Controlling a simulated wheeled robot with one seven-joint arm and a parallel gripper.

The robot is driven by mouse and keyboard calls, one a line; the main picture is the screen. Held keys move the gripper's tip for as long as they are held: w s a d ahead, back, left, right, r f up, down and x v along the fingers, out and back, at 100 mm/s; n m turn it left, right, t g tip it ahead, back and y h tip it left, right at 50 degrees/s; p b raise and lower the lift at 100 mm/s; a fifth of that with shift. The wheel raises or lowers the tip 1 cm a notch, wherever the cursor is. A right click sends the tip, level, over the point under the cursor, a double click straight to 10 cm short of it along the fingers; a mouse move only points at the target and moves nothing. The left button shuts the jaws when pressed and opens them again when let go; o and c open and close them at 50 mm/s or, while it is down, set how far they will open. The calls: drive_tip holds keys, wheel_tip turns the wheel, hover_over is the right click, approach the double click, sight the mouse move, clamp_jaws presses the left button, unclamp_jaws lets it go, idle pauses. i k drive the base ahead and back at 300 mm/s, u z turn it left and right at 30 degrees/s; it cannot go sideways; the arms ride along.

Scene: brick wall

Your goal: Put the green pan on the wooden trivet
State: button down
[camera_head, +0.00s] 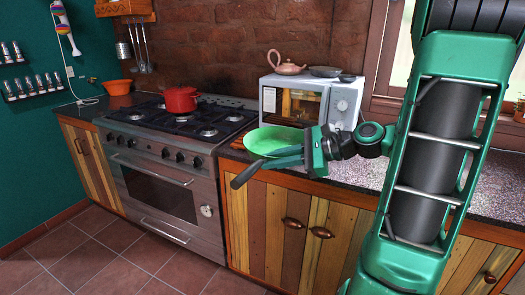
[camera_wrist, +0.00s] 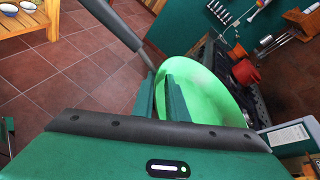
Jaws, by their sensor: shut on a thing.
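The green pan (camera_head: 272,138) is held over the counter just right of the stove, in front of the microwave. Its dark handle (camera_head: 246,174) sticks out to the lower left, past the counter's front edge. My gripper (camera_head: 285,158) is shut on the pan near where the handle joins the bowl. In the wrist view the pan (camera_wrist: 208,92) lies just beyond my fingers (camera_wrist: 166,92). A brown wooden piece (camera_head: 238,145) shows at the pan's left edge, probably the trivet, mostly hidden by the pan. I cannot tell whether the pan touches it.
A red pot (camera_head: 181,99) stands on the stove (camera_head: 165,160). The white microwave (camera_head: 310,101) is close behind the pan, with a teapot (camera_head: 287,63) on top. The speckled counter (camera_head: 365,172) is clear right of my gripper.

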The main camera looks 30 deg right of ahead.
sight(238, 147)
drive_tip(key=u, duration=0.15)
drive_tip(key=k, duration=0.15)
drive_tip(key=u, duration=0.9)
drive_tip(key=i, duration=1.9)
drive_tip(key=z, duration=1.8)
